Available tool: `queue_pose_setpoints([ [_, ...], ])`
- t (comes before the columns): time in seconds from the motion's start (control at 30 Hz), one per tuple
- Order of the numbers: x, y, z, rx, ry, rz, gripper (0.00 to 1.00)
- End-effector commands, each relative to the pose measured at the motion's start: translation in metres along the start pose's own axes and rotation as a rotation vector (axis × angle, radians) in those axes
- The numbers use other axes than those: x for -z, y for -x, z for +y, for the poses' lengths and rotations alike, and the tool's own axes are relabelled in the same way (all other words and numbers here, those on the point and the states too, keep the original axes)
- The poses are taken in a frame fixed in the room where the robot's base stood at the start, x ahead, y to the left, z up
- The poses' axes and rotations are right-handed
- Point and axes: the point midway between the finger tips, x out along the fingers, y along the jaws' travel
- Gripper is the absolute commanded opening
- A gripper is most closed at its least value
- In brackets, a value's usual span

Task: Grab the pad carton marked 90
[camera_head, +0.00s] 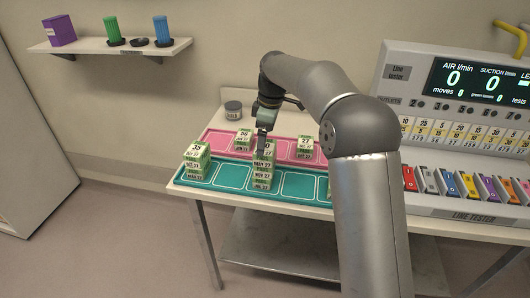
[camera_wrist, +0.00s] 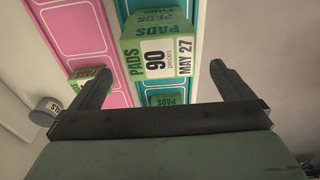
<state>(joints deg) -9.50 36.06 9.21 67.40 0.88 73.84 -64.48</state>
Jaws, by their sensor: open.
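The pad carton marked 90 (camera_wrist: 158,58), green and white with "MAY 27" on its label, shows large in the wrist view. In the head view the carton (camera_head: 263,161) is the top one of a stack on the teal tray (camera_head: 229,177), its upper part partly covered by my gripper. My gripper (camera_wrist: 160,68) is open and points down at the stack. In the wrist view one finger is on each side of the carton, with visible gaps; the carton is not clamped. In the head view my gripper (camera_head: 262,142) is right at the stack's top.
Another carton stack, topped by one marked 35 (camera_head: 195,150), stands left on the teal tray. The pink tray (camera_head: 222,143) behind holds cartons marked 56 (camera_head: 243,134) and 27 (camera_head: 305,143). A grey jar (camera_head: 233,110) stands behind. The line tester (camera_head: 455,130) is at right.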

Motion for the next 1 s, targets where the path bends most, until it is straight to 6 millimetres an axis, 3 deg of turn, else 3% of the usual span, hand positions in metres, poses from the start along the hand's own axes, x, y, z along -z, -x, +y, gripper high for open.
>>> queue_pose_setpoints([
  [0.3, -0.005, -0.043, -0.001, 0.003, 0.000, -0.002, 1.00],
  [0.6, -0.005, -0.050, 0.000, 0.000, 0.000, 0.000, 1.00],
  [0.63, -0.005, -0.050, 0.000, 0.000, 0.000, 0.000, 0.97],
  [0.8, -0.005, -0.049, 0.000, 0.000, 0.000, 0.000, 0.50],
  [1.0, -0.005, -0.049, 0.000, 0.000, 0.000, 0.000, 0.49],
])
